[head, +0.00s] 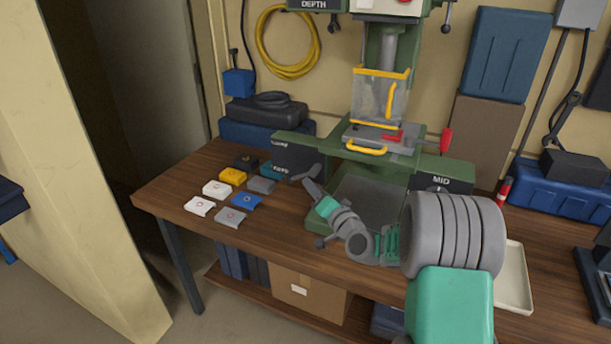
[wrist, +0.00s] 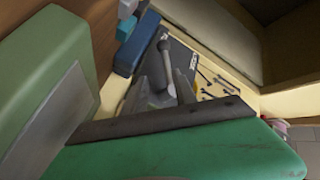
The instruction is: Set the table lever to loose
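The drill press (head: 378,95) is green and stands on the wooden bench. Its table lever (head: 303,173) is a small grey handle at the left of the press table, in front of a dark label panel (head: 296,158). In the wrist view the lever (wrist: 163,62) has a rounded knob and rises from a grey hub. My gripper (head: 311,189) is close to the lever from the front. In the wrist view its two fingers (wrist: 160,92) are apart, with the lever showing between or just beyond them. I cannot tell whether they touch it. The panel's lettering is too small to read.
Several small coloured boxes (head: 232,176) lie on the bench (head: 165,186) left of the press. A panel marked MID (head: 440,183) is at the press's right. A pale tray (head: 515,282) lies at the right, behind my arm.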

